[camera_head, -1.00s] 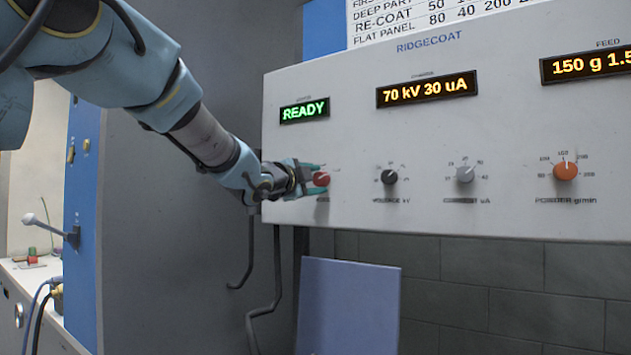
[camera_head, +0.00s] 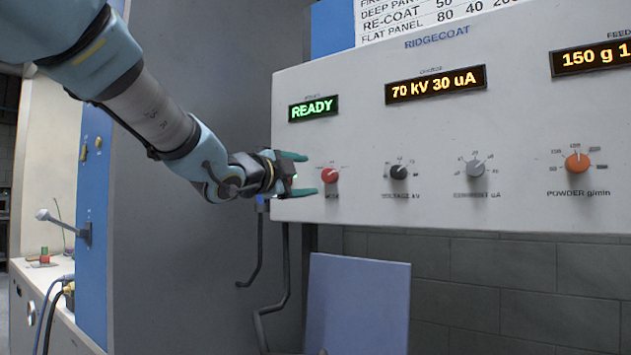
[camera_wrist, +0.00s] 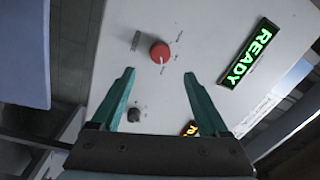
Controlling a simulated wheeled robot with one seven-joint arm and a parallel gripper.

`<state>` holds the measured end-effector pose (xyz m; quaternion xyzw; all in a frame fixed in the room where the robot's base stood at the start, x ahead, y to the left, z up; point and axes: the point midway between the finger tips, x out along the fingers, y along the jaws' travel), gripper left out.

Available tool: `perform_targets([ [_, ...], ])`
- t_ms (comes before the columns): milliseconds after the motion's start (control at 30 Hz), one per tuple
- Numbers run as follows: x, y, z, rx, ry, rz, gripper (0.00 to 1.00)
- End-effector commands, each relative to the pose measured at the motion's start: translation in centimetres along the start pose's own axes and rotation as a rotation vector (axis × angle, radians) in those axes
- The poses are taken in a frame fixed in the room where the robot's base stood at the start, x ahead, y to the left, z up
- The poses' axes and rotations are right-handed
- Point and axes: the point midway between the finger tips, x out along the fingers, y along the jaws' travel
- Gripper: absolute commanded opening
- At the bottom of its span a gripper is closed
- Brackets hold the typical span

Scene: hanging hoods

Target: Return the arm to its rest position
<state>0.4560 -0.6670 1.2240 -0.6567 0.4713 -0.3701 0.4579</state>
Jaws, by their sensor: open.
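My gripper (camera_head: 303,173) is open and empty in front of the left end of the control panel (camera_head: 345,100). Its two green fingers are spread apart. The red knob (camera_head: 329,175) is just beyond the fingertips in the head view, clear of them. In the wrist view my gripper (camera_wrist: 158,90) shows both fingers apart, with the red knob (camera_wrist: 159,51) ahead of the gap between them. My arm reaches in from the upper left of the head view.
The panel also bears a black knob (camera_head: 398,171), a grey knob (camera_head: 475,168) and an orange knob (camera_head: 577,162). The display (camera_head: 314,109) reads READY. A lever (camera_head: 62,225) stands out at left. A pale board (camera_head: 357,305) leans below the panel.

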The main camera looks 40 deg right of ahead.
Motion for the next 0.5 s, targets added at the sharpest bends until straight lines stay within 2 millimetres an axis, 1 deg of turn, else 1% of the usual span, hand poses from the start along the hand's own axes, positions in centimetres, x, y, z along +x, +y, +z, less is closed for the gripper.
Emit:
perform_targets([
  [33, -0.7, 0.0, 0.1, 0.001, -0.001, -0.001, 0.78],
  [100, -1.4, 0.0, 0.1, 0.0, -0.001, -0.001, 0.78],
  [200, -1.9, 0.0, 0.0, 0.0, -0.001, 0.0, 0.78],
  [500, -2.0, 0.0, 0.0, 0.0, 0.0, 0.0, 0.78],
])
